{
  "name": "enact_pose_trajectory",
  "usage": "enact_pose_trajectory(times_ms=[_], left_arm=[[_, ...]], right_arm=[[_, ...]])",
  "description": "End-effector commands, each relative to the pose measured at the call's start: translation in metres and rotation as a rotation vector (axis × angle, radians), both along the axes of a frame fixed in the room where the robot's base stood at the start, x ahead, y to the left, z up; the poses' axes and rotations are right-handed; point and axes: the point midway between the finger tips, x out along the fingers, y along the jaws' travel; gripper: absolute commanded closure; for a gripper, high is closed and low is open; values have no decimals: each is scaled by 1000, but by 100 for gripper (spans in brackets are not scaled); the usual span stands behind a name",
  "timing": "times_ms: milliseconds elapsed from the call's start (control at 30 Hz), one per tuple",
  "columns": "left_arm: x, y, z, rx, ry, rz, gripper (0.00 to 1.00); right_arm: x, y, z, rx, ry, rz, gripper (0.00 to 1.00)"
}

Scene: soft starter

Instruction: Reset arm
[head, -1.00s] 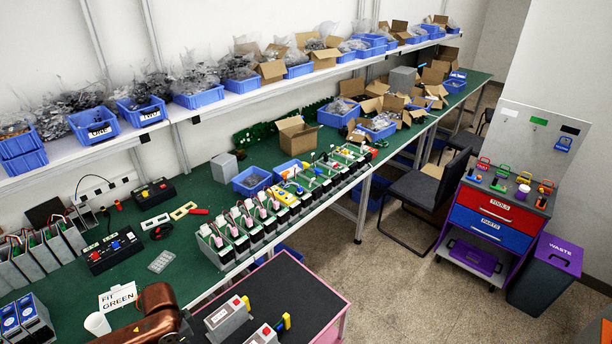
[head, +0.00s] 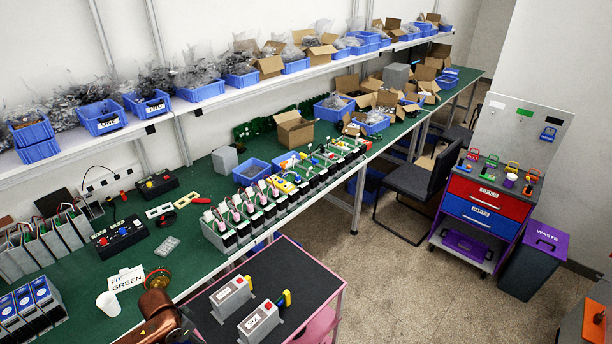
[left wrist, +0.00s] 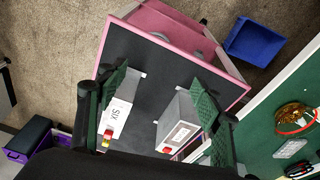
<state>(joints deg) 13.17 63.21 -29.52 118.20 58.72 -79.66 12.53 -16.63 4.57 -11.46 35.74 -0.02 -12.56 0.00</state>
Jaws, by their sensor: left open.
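My left arm's copper-coloured link shows at the bottom of the head view, where its gripper is not clearly seen. In the left wrist view my left gripper (left wrist: 158,88) is open, its two green-padded fingers spread over the pink cart (left wrist: 205,62) with a black top. Two grey box-shaped units lie on the cart: one labelled SIX (left wrist: 117,112) by the left finger and another (left wrist: 178,125) by the right finger. The gripper holds neither. In the head view the units (head: 231,296) (head: 260,324) stand side by side, with yellow parts at their ends. My right gripper is not in view.
A green workbench (head: 190,262) holds a row of units, a FIT GREEN sign (head: 127,279), a white cup (head: 109,303) and an amber disc (head: 158,278). Blue bins line the shelf. A tool cabinet (head: 485,205) and waste bin (head: 532,258) stand right.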

Motion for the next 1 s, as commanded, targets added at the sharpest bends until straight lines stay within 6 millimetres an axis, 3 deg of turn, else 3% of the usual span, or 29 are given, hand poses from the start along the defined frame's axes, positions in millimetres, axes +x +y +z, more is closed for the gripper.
enact_pose_trajectory(times_ms=[167, 267, 333, 433, 567, 700, 867, 1000], left_arm=[[24, 18, -53, -47, -63, 117, 40], [33, 36, -96, -63, -105, 198, 40], [31, 51, -137, -67, -134, 267, 40], [12, 74, -204, -50, -163, 355, 40], [-36, 92, -284, -11, -170, 428, 40], [-106, 93, -358, 33, -147, 466, 40], [-198, 72, -426, 70, -97, 474, 40], [-277, 40, -469, 85, -47, 457, 40]], right_arm=[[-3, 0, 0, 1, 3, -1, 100], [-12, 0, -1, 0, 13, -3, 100], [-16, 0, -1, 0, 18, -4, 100], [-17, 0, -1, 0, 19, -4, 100], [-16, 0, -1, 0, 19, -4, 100], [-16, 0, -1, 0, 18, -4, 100], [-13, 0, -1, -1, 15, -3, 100], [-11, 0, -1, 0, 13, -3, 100]])
